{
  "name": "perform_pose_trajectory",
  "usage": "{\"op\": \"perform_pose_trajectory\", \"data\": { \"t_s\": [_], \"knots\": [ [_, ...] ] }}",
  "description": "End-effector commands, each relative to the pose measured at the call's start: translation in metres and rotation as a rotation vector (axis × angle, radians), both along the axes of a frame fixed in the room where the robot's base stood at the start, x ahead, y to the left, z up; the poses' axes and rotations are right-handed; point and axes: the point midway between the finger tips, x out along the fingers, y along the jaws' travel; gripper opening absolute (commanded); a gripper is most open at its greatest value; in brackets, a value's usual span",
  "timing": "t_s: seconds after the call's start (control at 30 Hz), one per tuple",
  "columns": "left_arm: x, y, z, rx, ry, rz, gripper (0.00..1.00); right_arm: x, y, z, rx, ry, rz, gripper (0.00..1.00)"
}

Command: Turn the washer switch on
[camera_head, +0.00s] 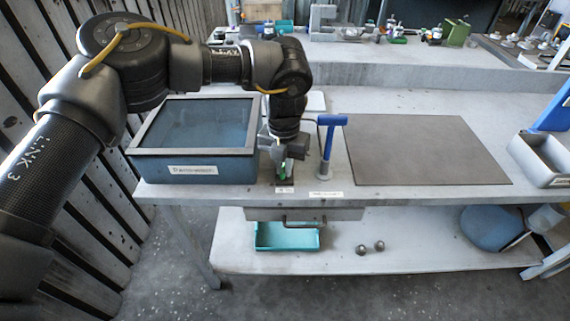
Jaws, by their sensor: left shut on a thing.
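My left arm comes in from the left and reaches down over the front of the workbench. My left gripper (284,172) points down at the bench's front edge, beside the blue washer box (195,167). My right gripper is not in view.
A blue T-handled tool (328,146) stands just right of the gripper. A dark mat (424,150) lies clear on the bench. A grey bin (541,160) stands at the right. A teal tray (287,237) and two balls are on the lower shelf (400,255).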

Motion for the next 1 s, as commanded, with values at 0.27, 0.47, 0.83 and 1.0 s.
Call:
{"op": "perform_pose_trajectory", "data": {
  "t_s": [0.27, 0.47, 0.83, 1.0],
  "knots": [
    [0.0016, 0.0007, 0.0016, -0.001, -0.004, -0.141, 0.00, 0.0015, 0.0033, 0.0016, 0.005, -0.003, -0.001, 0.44],
    [0.0019, 0.0009, 0.0017, -0.002, -0.005, -0.191, 0.00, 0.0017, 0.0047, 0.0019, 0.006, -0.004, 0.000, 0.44],
    [0.0021, 0.0009, 0.0019, -0.002, -0.006, -0.207, 0.00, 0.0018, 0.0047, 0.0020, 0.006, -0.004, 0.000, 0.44],
    [0.0021, 0.0009, 0.0019, -0.002, -0.006, -0.207, 0.17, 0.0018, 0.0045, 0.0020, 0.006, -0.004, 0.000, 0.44]
  ]
}}
